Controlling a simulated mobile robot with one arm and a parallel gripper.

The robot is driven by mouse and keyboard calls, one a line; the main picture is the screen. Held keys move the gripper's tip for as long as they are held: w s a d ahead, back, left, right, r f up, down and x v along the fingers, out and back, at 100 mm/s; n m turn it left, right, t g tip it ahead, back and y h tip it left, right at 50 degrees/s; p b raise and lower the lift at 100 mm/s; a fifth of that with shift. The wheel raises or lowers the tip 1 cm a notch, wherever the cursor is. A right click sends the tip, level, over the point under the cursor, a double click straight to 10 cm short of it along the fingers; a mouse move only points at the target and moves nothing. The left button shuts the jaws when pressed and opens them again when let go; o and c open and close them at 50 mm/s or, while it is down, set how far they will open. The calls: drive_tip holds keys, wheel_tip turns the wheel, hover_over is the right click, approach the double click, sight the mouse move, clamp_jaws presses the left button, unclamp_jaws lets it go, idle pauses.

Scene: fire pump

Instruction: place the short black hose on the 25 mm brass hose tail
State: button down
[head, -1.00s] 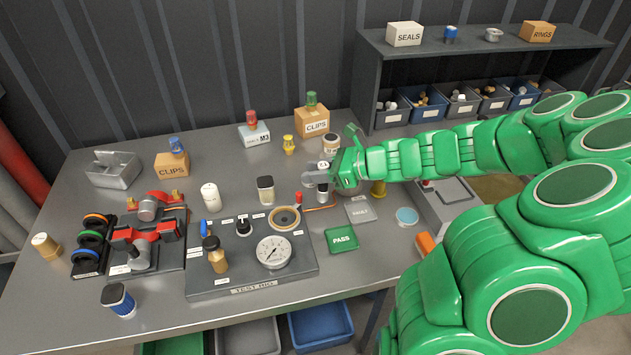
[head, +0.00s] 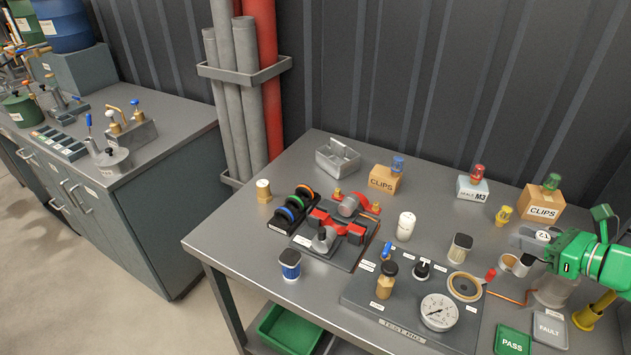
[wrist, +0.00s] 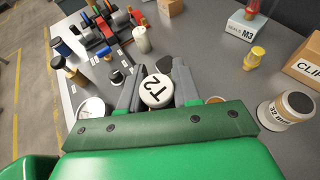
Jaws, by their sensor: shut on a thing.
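The fingers hide most of the piece's sides. A brass fitting with a black top (head: 385,283) stands upright on the test rig, left of the gripper and apart from it. I cannot tell whether this is the 25 mm tail or whether its black part is hose. I cannot clearly identify the short black hose.
The test rig (head: 364,299) carries a gauge (head: 438,312) and several small fittings. A rack of black rings with coloured bands (head: 291,207) and a red-clamp fixture (head: 338,225) stand left of it. A CLIPS box (head: 542,204) is behind my gripper.

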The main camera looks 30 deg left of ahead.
drive_tip(key=w+a+r+n+g+y, duration=0.1)
drive_tip(key=w+a+r+n+g, duration=0.1)
drive_tip(key=a, duration=1.2)
drive_tip(key=w+a+r+n+g+y, duration=0.1)
drive_tip(key=w+a+n+g, duration=0.15)
drive_tip(key=a, duration=1.25)
drive_tip(key=s+a+r+n+g, duration=0.15)
drive_tip(key=s+a, duration=0.25)
drive_tip(key=a, duration=0.6)
drive_tip(key=s+a+r+g, duration=0.1)
drive_tip(key=s+a+r, duration=0.3)
drive_tip(key=a, duration=0.5)
drive_tip(key=s+a+r+n+g, duration=0.1)
drive_tip(key=s+a, duration=0.4)
drive_tip(key=a, duration=0.5)
drive_tip(key=w+a+f, duration=0.8)
drive_tip(key=a+f, duration=0.3)
drive_tip(key=f, duration=0.2)
drive_tip(key=shift+w, duration=0.3)
drive_tip(key=shift+f+h, duration=0.1)
drive_tip(key=shift+h, duration=0.2)
